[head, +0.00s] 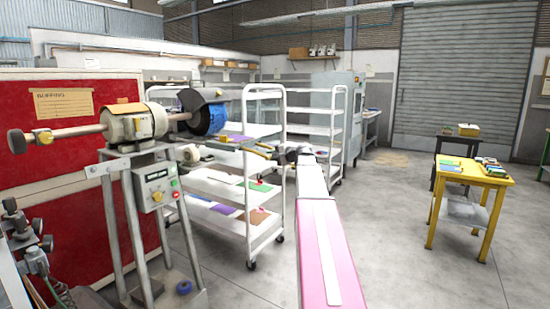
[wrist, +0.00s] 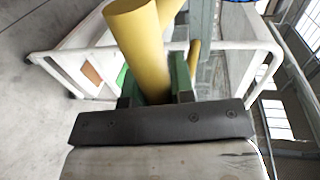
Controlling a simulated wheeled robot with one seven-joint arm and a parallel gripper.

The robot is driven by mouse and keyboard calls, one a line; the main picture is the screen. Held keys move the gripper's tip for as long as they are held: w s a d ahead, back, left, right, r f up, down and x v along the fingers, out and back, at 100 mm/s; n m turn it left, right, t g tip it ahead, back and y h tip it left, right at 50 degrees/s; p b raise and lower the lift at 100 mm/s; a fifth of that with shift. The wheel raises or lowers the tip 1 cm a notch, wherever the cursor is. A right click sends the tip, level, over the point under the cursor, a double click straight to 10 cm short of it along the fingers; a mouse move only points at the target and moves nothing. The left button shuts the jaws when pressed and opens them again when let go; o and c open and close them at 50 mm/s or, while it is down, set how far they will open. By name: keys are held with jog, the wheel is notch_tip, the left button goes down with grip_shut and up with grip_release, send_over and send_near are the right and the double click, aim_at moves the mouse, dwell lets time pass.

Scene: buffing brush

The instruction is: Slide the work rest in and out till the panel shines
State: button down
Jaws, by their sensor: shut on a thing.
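The buffing machine (head: 135,122) stands on a grey stand at the left, with a blue brush wheel (head: 210,118) under a dark guard on its right end. A thin work rest (head: 225,145) runs below and right of the wheel toward my gripper (head: 272,153). My gripper is small in the head view. In the wrist view my gripper (wrist: 155,95) is shut on a thick yellow handle (wrist: 140,40), which passes between its green-padded fingers. I cannot make out the panel's surface or its shine.
A white shelf cart (head: 250,200) with coloured sheets stands behind and below my gripper. A control box (head: 157,185) is on the machine stand. A red board (head: 75,190) is behind the machine. A yellow table (head: 480,175) stands at the right, with open floor before it.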

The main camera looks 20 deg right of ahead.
aim_at(248, 147)
jog(key=r+x, duration=0.2)
jog(key=x, duration=1.1)
jog(key=w+r+x, duration=0.1)
jog(key=r+x, duration=0.2)
jog(key=x, duration=1)
jog(key=shift+a, duration=0.35)
jog(key=shift+f, duration=0.1)
jog(key=c, duration=1)
grip_release()
jog(key=shift+o, duration=0.2)
jog(key=v, duration=1)
jog(key=shift+s+d, duration=0.2)
jog(key=shift+s, duration=0.1)
